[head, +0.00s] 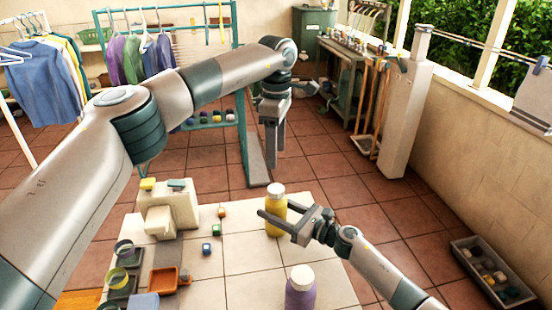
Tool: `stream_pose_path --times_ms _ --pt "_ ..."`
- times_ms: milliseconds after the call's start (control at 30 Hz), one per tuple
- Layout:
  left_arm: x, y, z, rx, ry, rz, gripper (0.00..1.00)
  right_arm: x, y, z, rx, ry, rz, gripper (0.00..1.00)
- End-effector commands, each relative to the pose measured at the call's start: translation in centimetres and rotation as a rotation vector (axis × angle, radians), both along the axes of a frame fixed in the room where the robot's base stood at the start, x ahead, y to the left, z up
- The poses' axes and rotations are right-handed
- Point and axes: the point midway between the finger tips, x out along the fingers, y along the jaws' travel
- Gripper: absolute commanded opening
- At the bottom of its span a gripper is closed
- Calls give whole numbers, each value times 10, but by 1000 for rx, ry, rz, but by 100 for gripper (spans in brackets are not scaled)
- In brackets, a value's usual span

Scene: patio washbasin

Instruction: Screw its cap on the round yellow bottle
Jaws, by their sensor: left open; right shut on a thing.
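The round yellow bottle (276,218) stands upright near the far right part of the tiled table top (240,262). A pale cap (276,188) sits on its top; I cannot tell how tightly. My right gripper (277,209) comes in from the right and is shut on the bottle's body, a finger on either side. My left gripper (275,152) is open and empty, pointing down above and beyond the bottle, apart from the cap.
A purple bottle (300,294) with a pale top stands at the near edge. Small coloured blocks (207,249), a cream block-like stand (172,212) and an orange tray (163,280) are on the left. A grey crate (492,274) lies on the floor at right.

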Motion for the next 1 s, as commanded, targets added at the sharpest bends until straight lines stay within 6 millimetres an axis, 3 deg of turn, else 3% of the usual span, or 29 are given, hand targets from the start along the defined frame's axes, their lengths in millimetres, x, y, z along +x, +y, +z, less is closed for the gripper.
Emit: stream_pose_path --times_ms 300,333,400,767,1000 --pt "0 0 2 -1 0 0 57 0 0 0 1 1 0 0" --pt "0 0 2 -1 0 0 57 0 0 0 1 1 0 56" --pt "0 0 2 0 0 0 57 0 0 0 1 1 0 72" --pt "0 0 1 0 1 0 57 -1 -1 0 0 0 0 73" --pt "0 0 -2 0 1 0 57 -9 -14 -2 -1 0 -1 73"
